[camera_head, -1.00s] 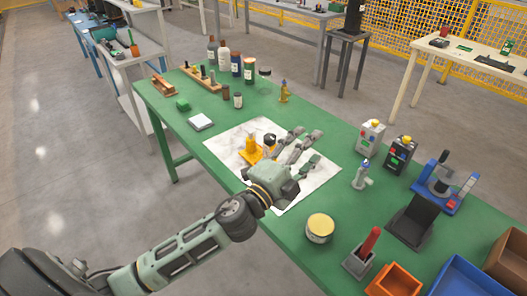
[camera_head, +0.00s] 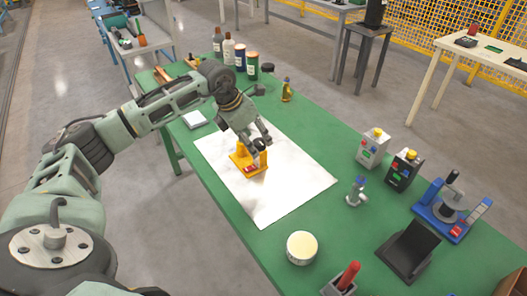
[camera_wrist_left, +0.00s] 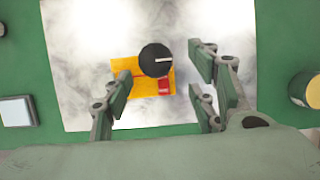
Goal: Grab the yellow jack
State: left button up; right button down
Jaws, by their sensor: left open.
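The yellow jack (camera_head: 243,162) stands on a white, grey-smudged sheet on the green table. It has a dark round knob on top and a small red part low on one side. In the left wrist view the jack (camera_wrist_left: 140,88) shows from above, its black knob marked with a white line. My left gripper (camera_head: 258,143) is open just above the jack, fingers pointing down. In the left wrist view the fingers (camera_wrist_left: 160,92) lie on either side of the jack, with a gap at the right. I cannot tell whether any finger touches it. My right gripper is not in view.
The white sheet (camera_head: 285,190) is clear around the jack. Bottles (camera_head: 228,52) stand at the table's back left. Two small control boxes (camera_head: 388,160), a blue device (camera_head: 450,210) and a round tin (camera_head: 302,247) stand on the right and front.

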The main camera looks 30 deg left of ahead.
aim_at(259, 151)
pick_arm(q)
jog(key=shift+w+d+f, duration=0.15)
jog(key=shift+w+d, duration=0.05)
jog(key=shift+w, duration=0.15)
jog(key=shift+f, duration=0.25)
jog(key=f, duration=0.1)
jog(key=f+p, duration=0.2)
jog(key=shift+w+a+f, duration=0.1)
jog(key=shift+w+f, duration=0.15)
jog(key=shift+f, duration=0.15)
jog(key=shift+x, duration=1.15)
jog(key=shift+w+f, duration=0.15)
jog(key=shift+f, duration=0.15)
jog(key=c, duration=1)
grip_shut()
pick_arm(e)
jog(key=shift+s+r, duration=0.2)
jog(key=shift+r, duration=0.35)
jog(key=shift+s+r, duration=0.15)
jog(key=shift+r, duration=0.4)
pick_arm(q)
jog(key=shift+r, duration=0.15)
